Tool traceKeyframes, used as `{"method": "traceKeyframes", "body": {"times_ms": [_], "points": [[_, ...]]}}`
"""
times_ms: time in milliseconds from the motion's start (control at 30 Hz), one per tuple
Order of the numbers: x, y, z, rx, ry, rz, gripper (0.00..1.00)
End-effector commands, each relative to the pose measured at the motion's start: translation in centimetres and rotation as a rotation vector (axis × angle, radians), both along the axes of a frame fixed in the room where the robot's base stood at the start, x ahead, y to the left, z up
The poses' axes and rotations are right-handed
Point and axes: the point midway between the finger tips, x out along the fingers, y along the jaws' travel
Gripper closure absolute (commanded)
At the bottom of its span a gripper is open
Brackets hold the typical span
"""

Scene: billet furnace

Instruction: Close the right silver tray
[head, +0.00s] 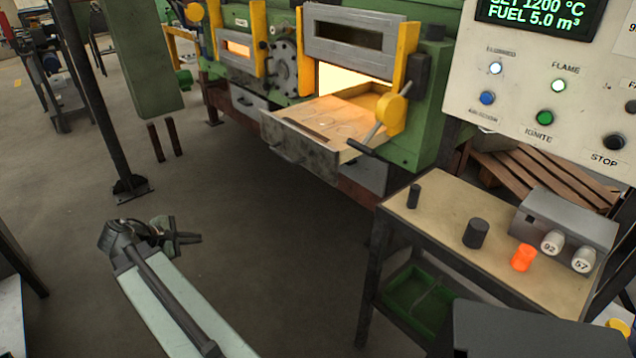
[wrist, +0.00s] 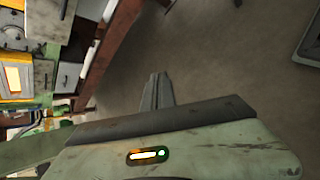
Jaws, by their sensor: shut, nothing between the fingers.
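A metal tray with a grey front (head: 298,150) stands pulled out below the glowing right furnace opening. Its inside is pale and lit orange. A smaller silver drawer front (head: 366,174) shows partly beneath it; I cannot tell how far out that one is. My gripper (head: 190,238) is low at the left, over the floor, well apart from the trays and nearer to me. In the wrist view my gripper's fingers (wrist: 157,88) are together and empty, with bare floor beyond. The furnace front shows sideways at the left edge of that view.
Another silver drawer (head: 248,103) sits under the left furnace opening. A lever with a yellow hub (head: 391,109) stands beside the right opening. A work table (head: 440,212) with cylinders is at the right. A dark post (head: 112,120) stands at the left. Floor before the furnace is clear.

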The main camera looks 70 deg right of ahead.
Motion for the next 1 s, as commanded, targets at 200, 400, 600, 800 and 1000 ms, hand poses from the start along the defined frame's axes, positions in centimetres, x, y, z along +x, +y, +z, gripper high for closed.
{"method": "traceKeyframes", "body": {"times_ms": [200,400,600,800,1000], "points": [[-14.7,-17.7,4.8,-0.276,0.708,0.038,1.00],[-19.7,-21.3,8.3,-0.295,1.011,0.027,1.00],[-20.1,-21.8,8.7,-0.295,1.026,0.026,1.00],[-22.0,-24.8,8.7,-0.293,1.025,0.023,1.00],[-24.3,-28.6,8.7,-0.294,1.023,0.023,1.00]]}}
